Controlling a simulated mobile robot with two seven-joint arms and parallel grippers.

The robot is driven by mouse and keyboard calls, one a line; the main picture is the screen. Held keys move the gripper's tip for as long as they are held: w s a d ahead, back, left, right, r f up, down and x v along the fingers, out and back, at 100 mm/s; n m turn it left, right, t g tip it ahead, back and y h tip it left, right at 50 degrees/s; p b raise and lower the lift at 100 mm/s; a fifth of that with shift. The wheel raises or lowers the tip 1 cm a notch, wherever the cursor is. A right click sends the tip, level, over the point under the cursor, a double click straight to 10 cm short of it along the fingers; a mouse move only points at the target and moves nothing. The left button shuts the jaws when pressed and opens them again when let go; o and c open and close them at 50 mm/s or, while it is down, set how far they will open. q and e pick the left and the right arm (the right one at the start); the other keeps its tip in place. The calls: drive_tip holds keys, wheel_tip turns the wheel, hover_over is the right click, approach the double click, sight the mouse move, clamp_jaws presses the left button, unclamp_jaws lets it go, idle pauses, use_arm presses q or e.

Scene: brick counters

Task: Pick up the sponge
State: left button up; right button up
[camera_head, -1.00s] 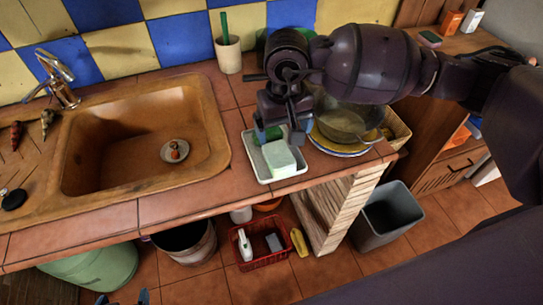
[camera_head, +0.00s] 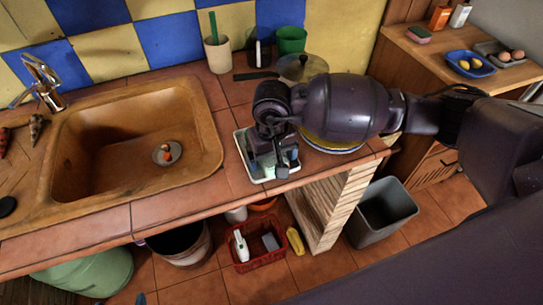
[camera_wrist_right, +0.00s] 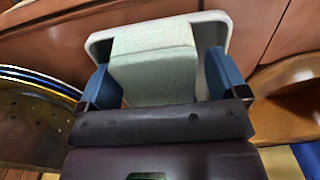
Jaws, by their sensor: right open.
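A pale green, rough block, which looks like the sponge (camera_wrist_right: 155,65), lies on a white tray (camera_wrist_right: 215,22) in the right wrist view. My right gripper (camera_wrist_right: 163,80) is open, with one blue finger on each side of the block. A gap shows on the right side; whether the left finger touches is unclear. In the head view the right gripper (camera_head: 273,165) points down over the white tray (camera_head: 241,142) and hides most of the block. Only a blue tip at the bottom edge, possibly my left gripper (camera_head: 141,299), shows of the other arm.
A sink (camera_head: 125,150) is left of the tray. A lidded pot (camera_head: 303,66) and a green cup (camera_head: 291,39) stand behind my right arm. A pink-and-green pad (camera_head: 419,34) and a blue dish (camera_head: 470,64) sit on the right counter. A grey bin (camera_head: 383,213) stands below.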

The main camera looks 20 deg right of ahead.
drive_tip(key=c, duration=1.1)
